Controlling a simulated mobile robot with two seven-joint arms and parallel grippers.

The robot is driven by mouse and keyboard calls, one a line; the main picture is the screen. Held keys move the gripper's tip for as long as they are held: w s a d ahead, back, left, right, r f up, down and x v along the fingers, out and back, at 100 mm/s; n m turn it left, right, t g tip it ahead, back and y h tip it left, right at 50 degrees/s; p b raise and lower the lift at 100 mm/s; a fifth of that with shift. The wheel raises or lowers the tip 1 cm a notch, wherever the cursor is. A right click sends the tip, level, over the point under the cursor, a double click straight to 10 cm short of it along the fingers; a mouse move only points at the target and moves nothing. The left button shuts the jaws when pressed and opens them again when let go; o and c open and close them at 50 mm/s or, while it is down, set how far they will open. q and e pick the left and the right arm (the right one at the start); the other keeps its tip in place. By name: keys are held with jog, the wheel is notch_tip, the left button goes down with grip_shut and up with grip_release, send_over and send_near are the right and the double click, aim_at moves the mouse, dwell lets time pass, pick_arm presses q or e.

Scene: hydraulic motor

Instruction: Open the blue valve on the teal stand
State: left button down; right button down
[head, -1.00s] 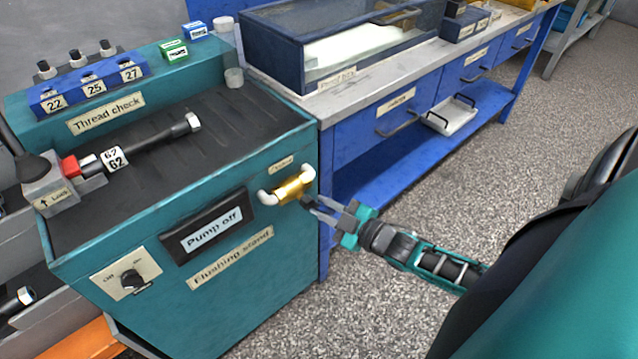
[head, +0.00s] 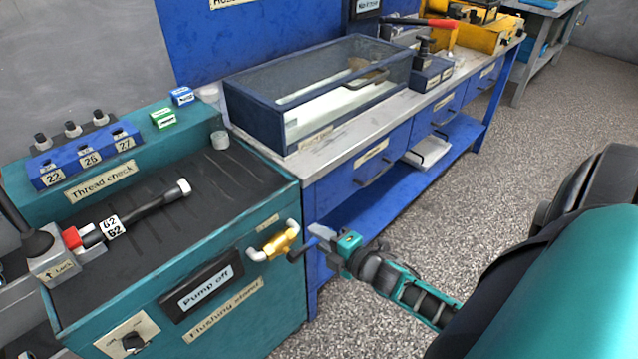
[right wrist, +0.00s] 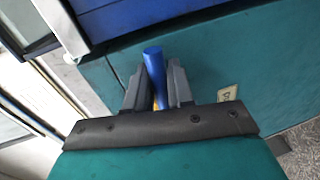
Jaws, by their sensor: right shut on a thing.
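The blue valve handle (head: 303,250) sticks out from a brass valve body (head: 280,243) with white pipe ends, on the front of the teal flushing stand (head: 277,325). My right gripper (head: 320,240) is at the handle, just right of the brass body. In the right wrist view, the blue handle (right wrist: 154,66) stands between the two dark fingers (right wrist: 155,88), which are shut on it. A little brass shows below the handle there. The fingers partly hide the handle in the head view. My left gripper is not in view.
The stand carries a "Pump off" display (head: 202,287) and a knob (head: 132,341). The speckled floor (head: 470,200) on the right is clear.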

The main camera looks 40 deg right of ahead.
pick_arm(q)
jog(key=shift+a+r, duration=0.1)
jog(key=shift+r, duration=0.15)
pick_arm(e)
jog(key=shift+r+n, duration=0.35)
jog(key=shift+n, duration=0.05)
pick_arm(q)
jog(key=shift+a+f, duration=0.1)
pick_arm(e)
jog(key=c, duration=1.1)
grip_release()
jog(key=shift+c, duration=0.2)
pick_arm(q)
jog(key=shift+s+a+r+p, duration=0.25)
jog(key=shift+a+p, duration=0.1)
jog(key=shift+p, duration=0.5)
pick_arm(e)
jog(key=v, duration=1.3)
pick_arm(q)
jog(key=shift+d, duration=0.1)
pick_arm(e)
jog(key=shift+a+r, duration=0.1)
